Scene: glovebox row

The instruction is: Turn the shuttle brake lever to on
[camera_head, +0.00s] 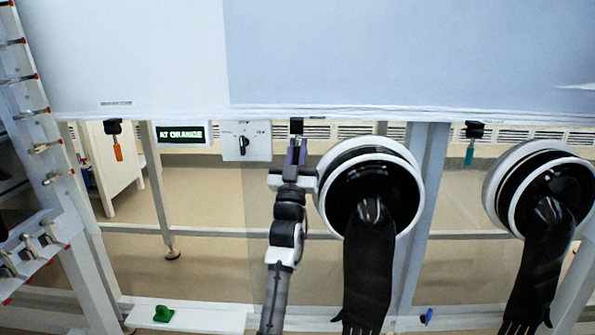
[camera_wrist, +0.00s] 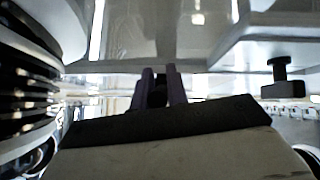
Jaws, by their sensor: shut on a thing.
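My gripper (camera_head: 297,150) is raised to the lower edge of the big pale panel, just left of a glove port. Its two purple fingers also show in the wrist view (camera_wrist: 161,90). They are shut on a small dark piece (camera_wrist: 158,95), mostly hidden between them, below a black mount (camera_head: 296,126). A white plate left of my gripper carries a small black lever (camera_head: 243,146), standing about upright, apart from my gripper. Its marks are too small to read. A dark T-shaped handle (camera_wrist: 282,72), seemingly this lever, shows at the right in the wrist view.
A sign (camera_head: 182,134) reads "AT ORANGE". An orange handle (camera_head: 118,151) and a teal handle (camera_head: 469,154) hang from black mounts. Two glove ports with black gloves (camera_head: 370,260) (camera_head: 535,255) stand at the right. A green object (camera_head: 163,314) sits on the low ledge.

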